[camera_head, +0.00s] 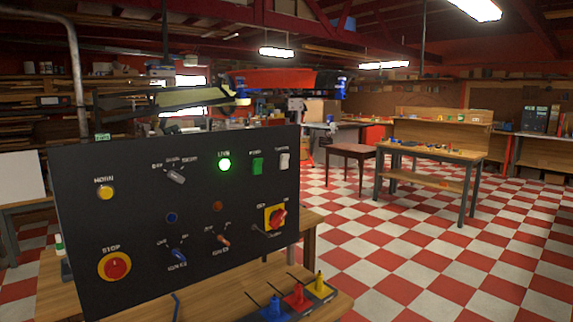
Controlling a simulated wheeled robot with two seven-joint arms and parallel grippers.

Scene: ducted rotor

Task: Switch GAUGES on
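A black control panel (130,220) stands on a wooden bench at the left. Neither of my grippers is in view.
The panel also carries a yellow button (106,193), a selector knob (176,177), a red stop button (116,266), two toggles and a red rotary switch (276,217). Blue, red and yellow levers (297,298) stand in front. The checkered floor at right is clear.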

